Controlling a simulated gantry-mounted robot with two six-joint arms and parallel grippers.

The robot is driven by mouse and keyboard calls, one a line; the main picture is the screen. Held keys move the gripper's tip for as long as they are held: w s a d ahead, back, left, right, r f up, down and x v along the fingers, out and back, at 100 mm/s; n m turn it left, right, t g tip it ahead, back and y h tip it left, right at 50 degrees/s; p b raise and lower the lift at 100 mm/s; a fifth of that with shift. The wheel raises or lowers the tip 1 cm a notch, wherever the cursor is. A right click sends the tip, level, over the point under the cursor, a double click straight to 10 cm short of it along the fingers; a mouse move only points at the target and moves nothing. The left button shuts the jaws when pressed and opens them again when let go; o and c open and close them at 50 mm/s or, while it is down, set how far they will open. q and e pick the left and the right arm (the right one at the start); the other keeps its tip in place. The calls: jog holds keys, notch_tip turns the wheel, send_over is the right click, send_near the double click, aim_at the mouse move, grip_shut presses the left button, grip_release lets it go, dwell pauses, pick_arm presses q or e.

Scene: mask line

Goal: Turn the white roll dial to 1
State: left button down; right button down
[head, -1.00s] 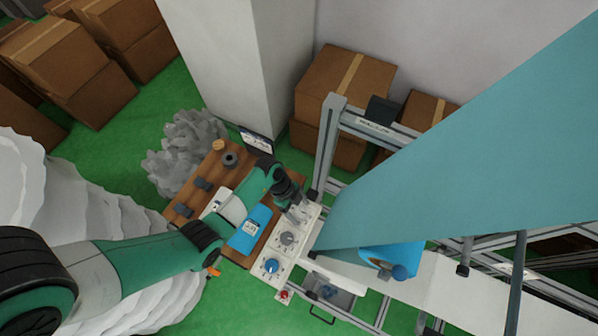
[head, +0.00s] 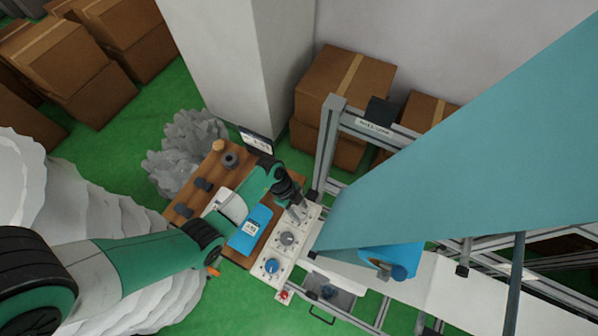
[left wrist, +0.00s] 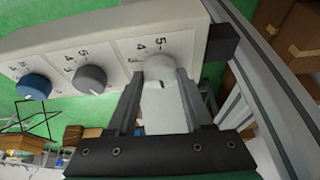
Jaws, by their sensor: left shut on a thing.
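The white roll dial (left wrist: 160,70) is on the right section of a pale control panel (left wrist: 105,35) in the left wrist view. Digits 5, 4 and 3 show beside it; its lower side is partly hidden by the fingers. A short dark mark shows on the dial, but I cannot tell which digit it points to. My left gripper (left wrist: 161,80) is shut on the dial, one finger on each side. In the head view the left gripper (head: 298,210) is over the panel's far end and covers most of the dial. My right gripper is not in view.
A grey dial (head: 287,238) and a blue dial (head: 271,265) sit along the same panel, with a red button (head: 283,295) at its near end. A blue pouch (head: 250,228) lies beside the panel. A metal frame (head: 328,150) stands close on the right.

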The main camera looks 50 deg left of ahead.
pick_arm(q)
jog(key=shift+r+m+g, duration=0.1)
jog(key=shift+m+g, duration=0.2)
jog(key=shift+m, duration=0.6)
jog(key=shift+w+m+g+h+p, duration=0.1)
jog(key=shift+m+g+h+p, duration=0.2)
jog(key=shift+m, duration=0.5)
jog(key=shift+w+m+g+b, duration=0.1)
jog(key=shift+m+g+b, duration=0.5)
jog(key=shift+m, duration=1.3)
jog(key=shift+g, duration=0.3)
jog(key=shift+c, duration=1.5)
grip_release()
